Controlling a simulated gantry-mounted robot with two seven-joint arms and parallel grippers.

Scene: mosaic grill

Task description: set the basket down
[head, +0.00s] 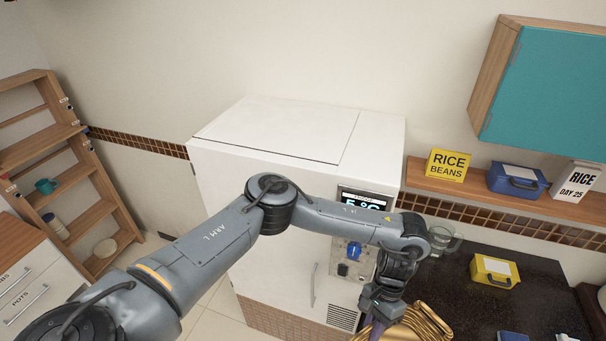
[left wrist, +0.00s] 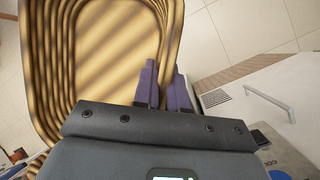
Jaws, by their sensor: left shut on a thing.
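The golden, ribbed basket (head: 428,322) is at the bottom edge of the head view, partly cut off, in front of the dark counter. In the left wrist view the basket (left wrist: 110,50) fills the upper left, and its banded sides and striped inside show. My left gripper (head: 376,328) reaches down at the basket's left side, its purple fingers partly cut off below. In the left wrist view the left gripper (left wrist: 166,82) has its purple fingers at the basket's edge, shut on it. The exact grip point is hidden. My right gripper is not in view.
The dark counter (head: 480,300) holds a glass mug (head: 442,242) and a yellow box (head: 495,271). A white fridge (head: 290,170) stands behind my left arm. A wall shelf (head: 420,178) holds a blue box (head: 515,181) and rice packs. A wooden rack (head: 70,150) stands left.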

